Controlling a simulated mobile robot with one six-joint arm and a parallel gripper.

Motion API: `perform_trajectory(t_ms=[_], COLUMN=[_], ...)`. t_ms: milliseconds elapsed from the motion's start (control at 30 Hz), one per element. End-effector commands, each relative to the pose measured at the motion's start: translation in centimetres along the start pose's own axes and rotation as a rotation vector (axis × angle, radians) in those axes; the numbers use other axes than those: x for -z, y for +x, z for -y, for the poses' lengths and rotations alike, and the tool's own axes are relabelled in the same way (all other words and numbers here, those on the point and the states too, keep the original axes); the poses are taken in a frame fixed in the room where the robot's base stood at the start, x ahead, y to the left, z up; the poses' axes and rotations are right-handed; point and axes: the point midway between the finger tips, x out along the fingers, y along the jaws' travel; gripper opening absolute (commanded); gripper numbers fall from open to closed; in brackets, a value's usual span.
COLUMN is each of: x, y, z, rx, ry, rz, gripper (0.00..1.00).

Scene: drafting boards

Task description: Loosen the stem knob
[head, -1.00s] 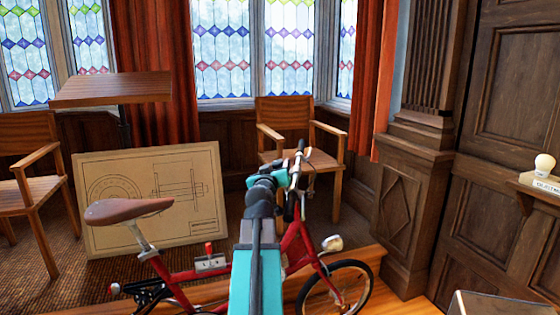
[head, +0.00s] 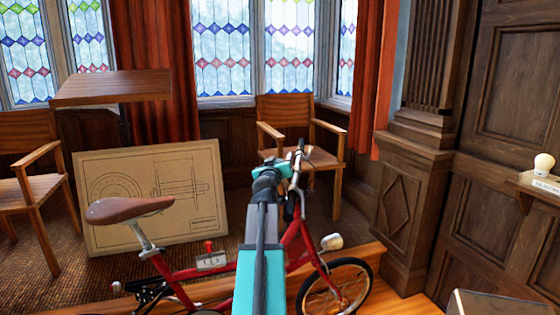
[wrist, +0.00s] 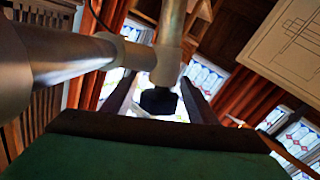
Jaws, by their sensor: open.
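The red folding bicycle (head: 298,245) stands in front of me, with its saddle to the left and its handlebar (head: 299,158) upper right. In the wrist view, a thick metal tube (wrist: 60,55) comes in from the left beside an upright metal stem (wrist: 168,45). A dark knob (wrist: 158,102), apparently the stem knob, sits at the stem's lower end. My gripper (wrist: 157,84) is open, with one dark finger on each side of the knob and gaps showing. In the head view my gripper (head: 286,169) is by the handlebar, and my arm hides the knob.
A drawing board (head: 150,205) leans behind the saddle. Wooden chairs stand at the back (head: 290,125) and left (head: 35,185). A wooden pillar (head: 402,200) and a shelf with a white round-topped object (head: 543,164) are on the right.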

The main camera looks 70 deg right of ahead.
Motion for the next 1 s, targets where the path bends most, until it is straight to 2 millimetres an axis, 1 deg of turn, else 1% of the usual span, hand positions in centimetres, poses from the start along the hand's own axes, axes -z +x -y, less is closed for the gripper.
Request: perform_trajectory(t_ms=[100,133,267,300,367,1000], x=[-0.02,-0.02,-0.02,-0.02,-0.02,-0.37], y=[-0.01,-0.01,-0.02,-0.02,-0.02,0.21], z=[0.0,0.0,-0.01,0.0,0.0,0.22], rx=[0.0,0.0,0.0,0.0,0.0,-0.03], ry=[0.0,0.0,0.0,0.0,0.0,0.004], rz=[0.0,0.0,0.0,0.0,0.0,-0.001], gripper=[0.53,0.49,0.27,0.21,0.12,0.12])
